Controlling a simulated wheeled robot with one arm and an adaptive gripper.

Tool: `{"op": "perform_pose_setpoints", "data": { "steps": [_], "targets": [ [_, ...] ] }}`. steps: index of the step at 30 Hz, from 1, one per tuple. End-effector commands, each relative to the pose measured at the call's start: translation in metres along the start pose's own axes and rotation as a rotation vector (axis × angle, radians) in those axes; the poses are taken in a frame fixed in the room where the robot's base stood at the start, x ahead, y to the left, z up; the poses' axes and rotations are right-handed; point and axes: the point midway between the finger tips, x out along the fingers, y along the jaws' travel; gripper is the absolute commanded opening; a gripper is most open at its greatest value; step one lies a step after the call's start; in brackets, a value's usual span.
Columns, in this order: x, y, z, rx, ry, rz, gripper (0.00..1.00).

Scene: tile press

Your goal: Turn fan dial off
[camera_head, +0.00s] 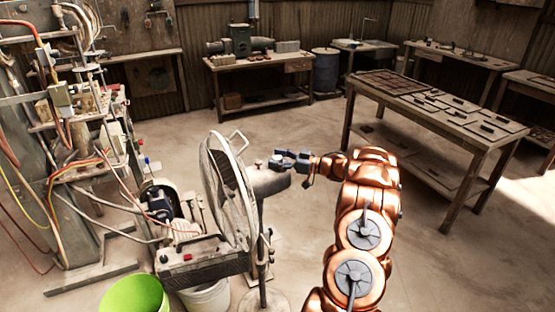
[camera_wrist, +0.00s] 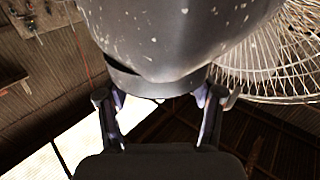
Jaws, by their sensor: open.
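The fan (camera_head: 226,190) stands upright on a pole in the middle of the head view, its round wire cage facing left. Its grey motor housing (camera_head: 268,182) sticks out to the right behind the cage. A small light knob (camera_head: 259,163) shows on top of the housing. My gripper (camera_head: 280,160) is at the top of the housing, beside the knob. In the wrist view my gripper (camera_wrist: 160,100) is open, with one finger on each side of the scuffed housing (camera_wrist: 175,35). The cage (camera_wrist: 285,55) shows at right. Whether the fingers touch the dial is hidden.
A machine with hoses and cables (camera_head: 85,130) stands at left. A green bucket (camera_head: 135,295) and a white bucket (camera_head: 207,297) are on the floor by the fan. A wooden table with tiles (camera_head: 440,110) stands at right. The floor between is clear.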

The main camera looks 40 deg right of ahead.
Motion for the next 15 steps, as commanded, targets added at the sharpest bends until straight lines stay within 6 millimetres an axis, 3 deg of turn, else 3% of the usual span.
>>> {"op": "perform_pose_setpoints", "data": {
  "steps": [8, 15],
  "targets": [
    [-0.006, 0.001, 0.000, 0.000, 0.000, 0.002, 0.66],
    [-0.044, 0.001, 0.000, -0.001, 0.001, 0.003, 0.66]
  ]
}}
